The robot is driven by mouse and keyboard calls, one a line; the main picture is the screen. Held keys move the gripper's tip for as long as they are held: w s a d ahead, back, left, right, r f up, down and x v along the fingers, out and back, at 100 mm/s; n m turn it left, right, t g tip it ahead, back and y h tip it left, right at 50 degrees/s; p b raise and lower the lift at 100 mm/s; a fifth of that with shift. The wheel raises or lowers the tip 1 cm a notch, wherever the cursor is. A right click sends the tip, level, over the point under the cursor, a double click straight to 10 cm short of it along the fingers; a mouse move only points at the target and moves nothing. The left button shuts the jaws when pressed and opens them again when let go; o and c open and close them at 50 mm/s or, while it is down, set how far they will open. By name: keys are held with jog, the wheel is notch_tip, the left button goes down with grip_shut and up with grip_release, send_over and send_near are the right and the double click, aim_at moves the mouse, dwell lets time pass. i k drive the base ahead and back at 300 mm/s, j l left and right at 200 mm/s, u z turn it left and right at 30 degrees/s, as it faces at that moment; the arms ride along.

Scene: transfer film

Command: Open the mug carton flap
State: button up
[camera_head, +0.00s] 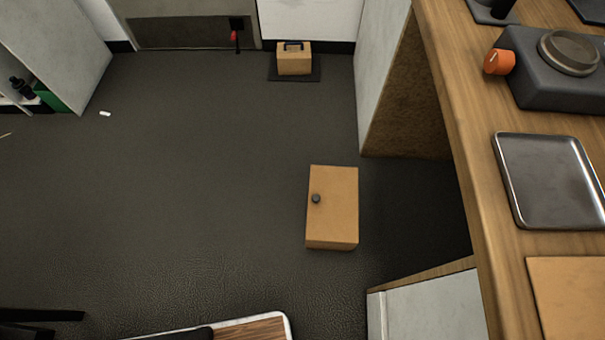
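A tan cardboard carton (334,215) stands on the dark floor, right of the middle of the view. It looks like the mug carton, but no label shows. Its top face is closed, with a small dark round knob (316,199) near the left edge. A second, smaller tan box (294,63) sits against the back wall, with a dark blue item at its top. My gripper cannot be made out in this view.
The counter (465,150) on the right holds a metal tray (508,180) and a dark appliance (540,85) with an orange knob. A cabinet (425,305) stands below it. A wood-topped surface (262,328) cuts the bottom edge. The floor left of the carton is clear.

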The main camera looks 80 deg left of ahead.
aim_at(331, 213)
jog(key=u, duration=1.5)
jog(key=i+l+u, duration=0.25)
jog(key=u, duration=0.2)
jog(key=i+l+u, duration=0.3)
jog(key=u, duration=0.2)
